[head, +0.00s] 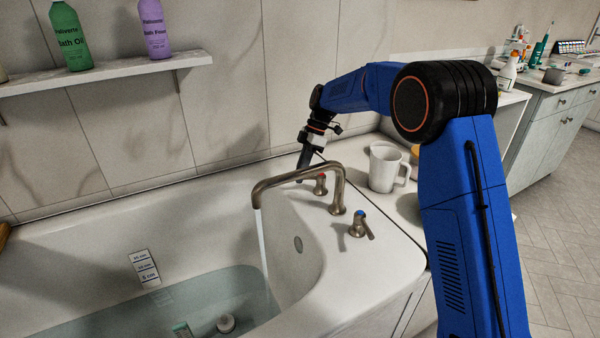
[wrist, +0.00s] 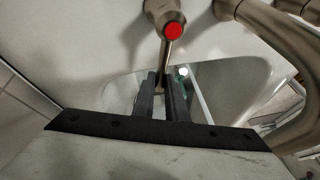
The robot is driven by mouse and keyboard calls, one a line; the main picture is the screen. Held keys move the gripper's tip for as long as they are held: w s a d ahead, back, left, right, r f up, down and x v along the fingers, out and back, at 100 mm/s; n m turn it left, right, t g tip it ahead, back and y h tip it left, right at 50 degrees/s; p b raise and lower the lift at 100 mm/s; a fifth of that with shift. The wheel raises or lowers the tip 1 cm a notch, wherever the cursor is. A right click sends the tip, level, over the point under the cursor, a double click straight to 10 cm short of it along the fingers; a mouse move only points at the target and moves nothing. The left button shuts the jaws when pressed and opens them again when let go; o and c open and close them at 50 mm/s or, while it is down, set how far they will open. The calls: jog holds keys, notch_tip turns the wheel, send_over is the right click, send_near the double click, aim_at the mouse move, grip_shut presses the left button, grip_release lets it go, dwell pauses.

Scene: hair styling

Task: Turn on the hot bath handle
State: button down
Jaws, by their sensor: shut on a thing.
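The hot bath handle, marked with a red cap, stands on the tub's rim behind the spout in the head view (head: 321,185). In the wrist view the hot handle (wrist: 168,22) is at the top, its thin lever pointing down between my fingers. My gripper (wrist: 163,82) is shut on that lever; in the head view my gripper (head: 304,160) reaches down beside the handle, partly behind the spout (head: 300,176). Water runs from the spout into the bathtub (head: 300,305). The cold handle (head: 360,224), with a blue cap, stands in front of the spout.
A white mug (head: 384,168) stands on the ledge right of the taps. The curved spout (wrist: 285,60) passes close on the right in the wrist view. A wall shelf (head: 110,72) holds bottles. The tub holds shallow water with a few small items in it.

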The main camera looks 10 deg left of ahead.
dwell(0.3)
jog(key=c, duration=1.8)
grip_release()
jog(key=shift+d, duration=0.1)
jog(key=shift+o, duration=0.2)
jog(key=v, duration=1.7)
jog(key=shift+w+r, duration=0.1)
jog(key=shift+r, duration=0.05)
